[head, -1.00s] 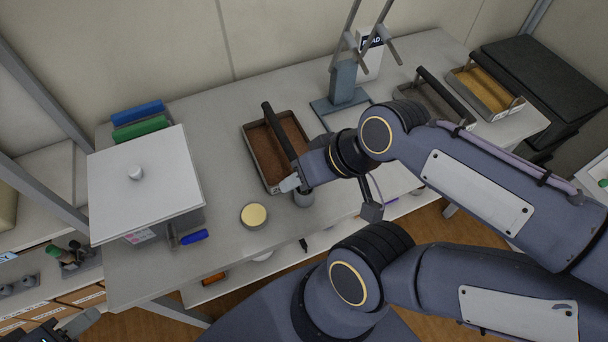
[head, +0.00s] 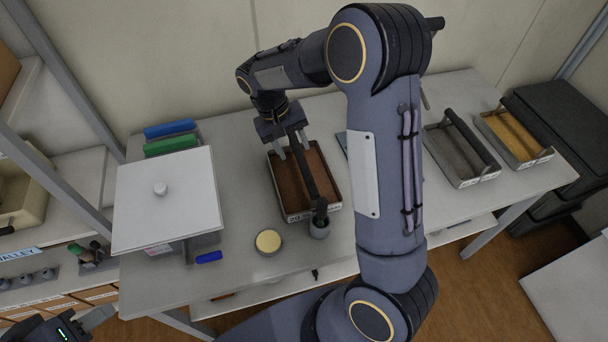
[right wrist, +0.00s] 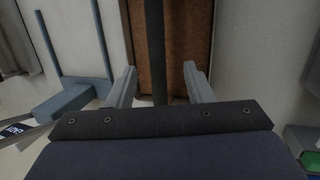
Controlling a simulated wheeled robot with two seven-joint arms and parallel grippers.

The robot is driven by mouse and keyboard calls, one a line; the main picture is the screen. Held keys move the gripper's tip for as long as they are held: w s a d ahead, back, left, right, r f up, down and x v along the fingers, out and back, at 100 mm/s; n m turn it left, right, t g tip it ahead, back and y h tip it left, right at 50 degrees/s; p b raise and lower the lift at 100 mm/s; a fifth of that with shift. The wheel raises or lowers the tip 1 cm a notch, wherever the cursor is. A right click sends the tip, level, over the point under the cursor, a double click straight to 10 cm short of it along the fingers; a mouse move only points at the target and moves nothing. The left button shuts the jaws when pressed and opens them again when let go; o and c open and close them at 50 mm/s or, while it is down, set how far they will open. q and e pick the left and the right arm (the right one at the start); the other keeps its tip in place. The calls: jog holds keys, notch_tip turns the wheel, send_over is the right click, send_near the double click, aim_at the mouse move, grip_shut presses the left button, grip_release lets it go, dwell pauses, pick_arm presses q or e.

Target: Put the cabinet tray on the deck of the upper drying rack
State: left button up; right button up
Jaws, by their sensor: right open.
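A tray of brown soil (head: 290,180) with a dark bar handle (head: 307,170) lies on the white bench. My right gripper (head: 291,148) is over its far end, open, with one finger on each side of the handle. In the right wrist view the handle runs between the open fingers (right wrist: 160,88) over the brown soil (right wrist: 180,50). I cannot tell whether the fingers touch it. I cannot tell which tray is the cabinet tray, and no drying rack deck is clearly in view. My left gripper (head: 98,317) shows only partly at the bottom left; its opening is unclear.
A grey tray (head: 455,150) and a yellow tray (head: 515,138) stand at the right. A white-lidded box (head: 165,200) is at the left. A small pot (head: 320,228) and a round tin (head: 268,242) sit near the front edge. My right arm hides part of the bench.

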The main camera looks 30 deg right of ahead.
aim_at(301, 160)
jog(key=shift+w+d+f, duration=0.15)
jog(key=shift+w+f, duration=0.05)
jog(key=shift+f, duration=0.5)
jog(key=x, duration=0.2)
jog(key=p+x, duration=0.1)
jog(key=x, duration=0.1)
jog(key=p+x, duration=0.1)
jog(key=x, duration=0.1)
jog(key=shift+d+f, duration=0.1)
jog(key=shift+d, duration=0.35)
jog(key=shift+f, duration=0.35)
jog(key=shift+c, duration=0.4)
grip_shut()
jog(key=shift+r, duration=0.1)
